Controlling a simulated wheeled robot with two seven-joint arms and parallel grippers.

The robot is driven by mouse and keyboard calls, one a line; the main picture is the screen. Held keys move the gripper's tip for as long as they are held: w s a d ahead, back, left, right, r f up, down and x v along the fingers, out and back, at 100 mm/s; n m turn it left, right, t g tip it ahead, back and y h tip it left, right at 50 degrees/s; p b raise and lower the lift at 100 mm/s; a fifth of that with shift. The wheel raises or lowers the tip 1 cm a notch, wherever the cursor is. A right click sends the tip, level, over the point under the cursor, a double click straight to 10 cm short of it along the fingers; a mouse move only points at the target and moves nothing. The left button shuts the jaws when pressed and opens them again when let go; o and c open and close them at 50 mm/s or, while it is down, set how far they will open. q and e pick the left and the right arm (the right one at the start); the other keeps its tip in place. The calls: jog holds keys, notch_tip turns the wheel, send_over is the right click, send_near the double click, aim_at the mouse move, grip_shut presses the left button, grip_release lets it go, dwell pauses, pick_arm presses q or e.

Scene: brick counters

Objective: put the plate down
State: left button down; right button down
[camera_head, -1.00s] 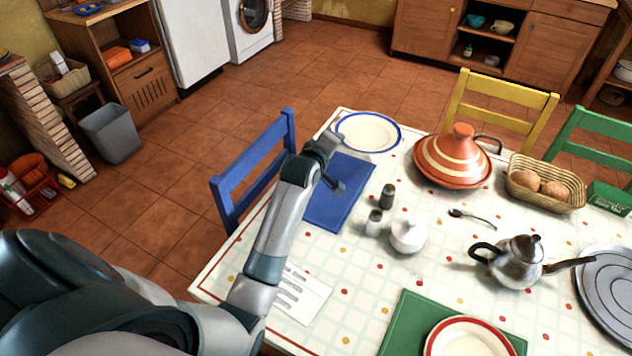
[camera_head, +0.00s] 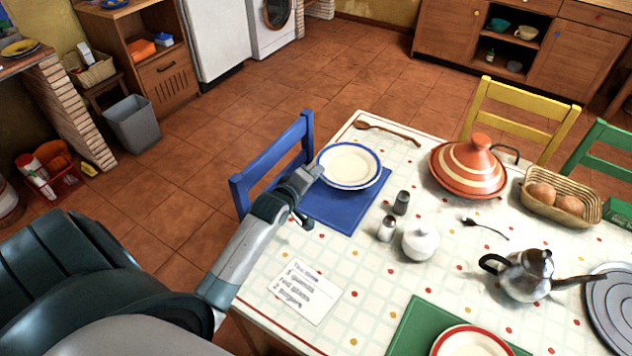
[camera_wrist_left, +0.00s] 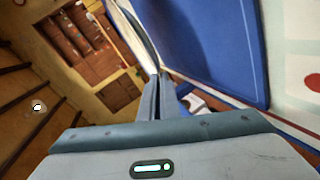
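The white plate with a blue rim (camera_head: 349,166) is over the far end of the blue placemat (camera_head: 340,208) in the head view. My left gripper (camera_head: 314,172) is at the plate's near left rim and appears shut on it. In the left wrist view, the fingers (camera_wrist_left: 160,92) come together at the edge of the plate (camera_wrist_left: 128,22), seen nearly edge-on beside the blue placemat (camera_wrist_left: 212,45). I cannot tell whether the plate touches the mat. My right gripper is not in view.
A blue chair (camera_head: 275,165) stands against the table's left edge. A wooden spoon (camera_head: 385,131) lies beyond the plate. The pepper shaker (camera_head: 401,203), salt shaker (camera_head: 387,229) and white sugar bowl (camera_head: 420,242) stand right of the mat. The tagine (camera_head: 468,166) is farther right.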

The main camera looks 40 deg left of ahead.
aim_at(316, 190)
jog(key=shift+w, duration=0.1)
